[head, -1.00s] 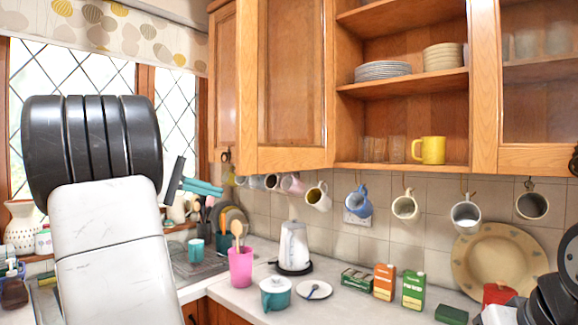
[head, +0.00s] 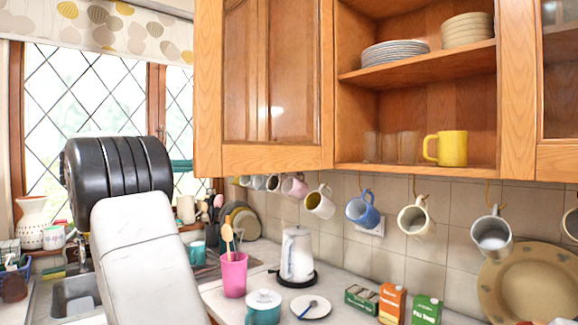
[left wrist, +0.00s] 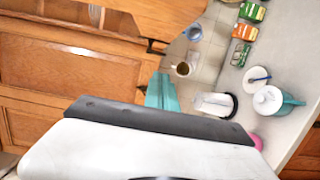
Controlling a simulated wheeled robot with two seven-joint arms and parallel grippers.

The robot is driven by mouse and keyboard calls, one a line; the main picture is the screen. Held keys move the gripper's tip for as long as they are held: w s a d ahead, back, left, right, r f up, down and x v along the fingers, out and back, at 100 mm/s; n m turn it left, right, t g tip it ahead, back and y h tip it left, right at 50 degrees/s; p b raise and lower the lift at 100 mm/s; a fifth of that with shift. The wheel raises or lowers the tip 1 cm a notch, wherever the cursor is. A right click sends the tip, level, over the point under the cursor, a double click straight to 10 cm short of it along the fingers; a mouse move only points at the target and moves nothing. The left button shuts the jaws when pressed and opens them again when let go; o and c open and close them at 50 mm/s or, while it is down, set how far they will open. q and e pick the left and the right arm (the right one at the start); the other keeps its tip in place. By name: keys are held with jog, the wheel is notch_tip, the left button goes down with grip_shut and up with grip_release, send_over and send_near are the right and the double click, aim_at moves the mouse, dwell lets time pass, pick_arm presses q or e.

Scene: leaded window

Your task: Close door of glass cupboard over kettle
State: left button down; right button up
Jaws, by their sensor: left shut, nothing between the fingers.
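The open glass door (head: 208,90) of the cupboard is swung out to the left of the open shelves (head: 415,68). Wood shows through its pane. The white kettle (head: 297,255) stands on its dark base on the counter below; it also shows in the left wrist view (left wrist: 213,104). My left gripper (head: 181,165) is at the door's lower left edge, with its teal fingers partly hidden there. In the left wrist view the teal fingers (left wrist: 162,92) are together and empty, close to a wooden edge with a dark handle (left wrist: 155,46). I cannot tell whether they touch the door. My right gripper is out of view.
Plates (head: 394,54), bowls and a yellow mug (head: 447,149) sit on the shelves. Several mugs, including a blue one (head: 363,210), hang under the cupboards. A pink cup (head: 233,275), a teal pot (head: 263,308) and boxes stand on the counter.

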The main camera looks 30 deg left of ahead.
aim_at(240, 165)
pick_arm(q)
jog(key=shift+w+d, duration=1.2)
jog(key=shift+d, duration=0.35)
jog(key=shift+w+d, duration=1.15)
jog(key=shift+d, duration=0.45)
jog(key=shift+w+d, duration=1.2)
jog(key=shift+d, duration=0.35)
